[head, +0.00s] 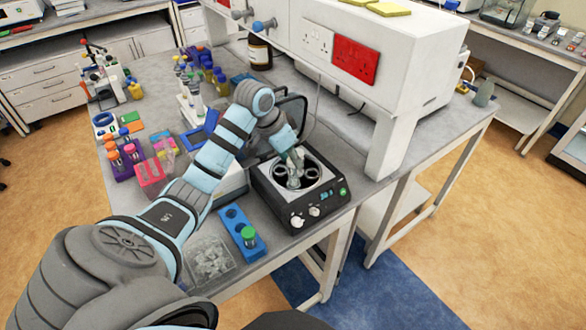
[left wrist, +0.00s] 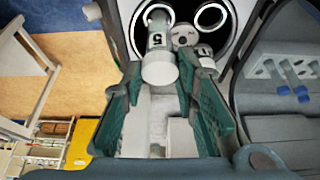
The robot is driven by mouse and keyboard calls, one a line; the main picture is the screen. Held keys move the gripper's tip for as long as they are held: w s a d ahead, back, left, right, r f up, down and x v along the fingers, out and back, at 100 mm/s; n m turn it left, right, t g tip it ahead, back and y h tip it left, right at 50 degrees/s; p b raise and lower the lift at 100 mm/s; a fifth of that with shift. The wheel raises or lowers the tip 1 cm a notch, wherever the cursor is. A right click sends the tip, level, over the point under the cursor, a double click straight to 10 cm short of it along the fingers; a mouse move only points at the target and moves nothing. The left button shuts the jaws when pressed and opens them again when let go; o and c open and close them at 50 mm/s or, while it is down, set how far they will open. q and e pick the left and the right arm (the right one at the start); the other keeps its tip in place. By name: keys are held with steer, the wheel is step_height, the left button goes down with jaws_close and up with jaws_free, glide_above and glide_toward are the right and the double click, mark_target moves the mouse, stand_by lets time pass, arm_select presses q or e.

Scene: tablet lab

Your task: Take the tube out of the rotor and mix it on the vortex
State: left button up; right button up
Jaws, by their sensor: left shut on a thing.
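The centrifuge (head: 290,207), a dark box with two white knobs, stands near the bench's front edge with its bowl uncovered. Its rotor (left wrist: 211,17) shows bright rings in the left wrist view. My left gripper (head: 296,160) reaches down into the bowl, shut on a white-capped tube (left wrist: 158,62) labelled 5. I cannot tell whether this tube is clear of its rotor hole. A second labelled tube (left wrist: 205,54) sits to its right, close beside the right finger. My right gripper is out of view. I cannot make out the vortex.
A blue rack (head: 233,217) with a green-capped tube (head: 249,237) stands left of the centrifuge. A clear box of small pieces (head: 208,260) is nearby. A white shelf unit (head: 390,130) rises close behind. Racks and bottles crowd the left bench.

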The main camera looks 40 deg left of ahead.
arm_select(q)
steer(key=shift+r, duration=0.9)
step_height(320, 180, up, 6)
steer(key=shift+r, duration=0.1)
steer(key=shift+a, duration=0.1)
steer(key=s+a, duration=0.4)
steer(key=a, duration=0.6)
steer(key=s+a, duration=0.4)
steer(key=a, duration=0.6)
steer(key=shift+s, duration=0.1)
steer(key=shift+f+b, duration=0.35)
steer(key=shift+f, duration=0.15)
